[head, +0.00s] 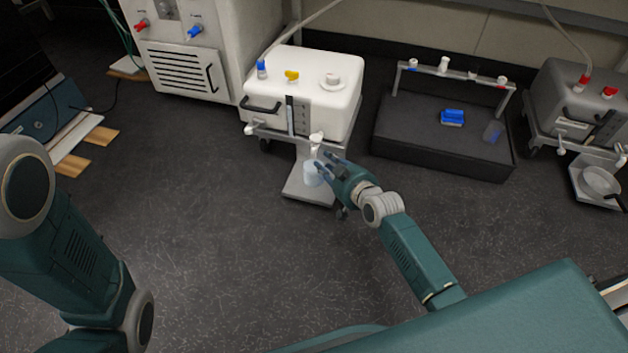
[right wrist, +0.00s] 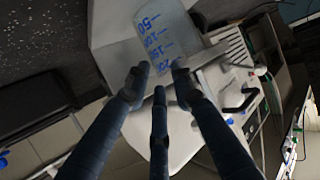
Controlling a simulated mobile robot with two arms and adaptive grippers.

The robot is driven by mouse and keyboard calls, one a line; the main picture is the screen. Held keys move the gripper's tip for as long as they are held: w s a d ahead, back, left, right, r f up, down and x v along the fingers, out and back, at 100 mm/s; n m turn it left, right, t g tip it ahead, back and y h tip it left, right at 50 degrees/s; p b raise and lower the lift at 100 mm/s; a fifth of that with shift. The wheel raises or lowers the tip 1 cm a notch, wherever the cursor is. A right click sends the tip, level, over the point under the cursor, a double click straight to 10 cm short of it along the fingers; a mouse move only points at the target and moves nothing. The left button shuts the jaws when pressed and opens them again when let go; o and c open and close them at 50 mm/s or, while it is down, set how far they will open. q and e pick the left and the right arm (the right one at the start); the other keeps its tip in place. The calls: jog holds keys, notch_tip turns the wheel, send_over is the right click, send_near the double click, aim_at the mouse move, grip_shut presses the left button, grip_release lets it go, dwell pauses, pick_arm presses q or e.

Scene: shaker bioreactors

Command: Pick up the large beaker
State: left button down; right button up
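A clear beaker with blue volume marks (right wrist: 158,35) stands on the low grey platform (head: 297,189) in front of the white bioreactor unit. In the head view the beaker (head: 312,176) is pale and partly overlapped by my right gripper (head: 322,167). My right gripper reaches in from the right, its dark fingers spread and close to the beaker. In the right wrist view my right gripper's fingertips (right wrist: 160,75) are apart at the beaker's near end; contact cannot be made out. Only links of my left arm show; its gripper is out of view.
The white bioreactor unit (head: 310,83) stands right behind the platform. A black tray stand (head: 413,148) with a blue item (head: 452,117) and a small clear vessel (head: 493,131) is to the right. A grey unit (head: 570,95) stands farther right. The floor in front is clear.

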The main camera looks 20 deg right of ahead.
jog(key=shift+f, duration=0.1)
grip_shut()
dwell(0.4)
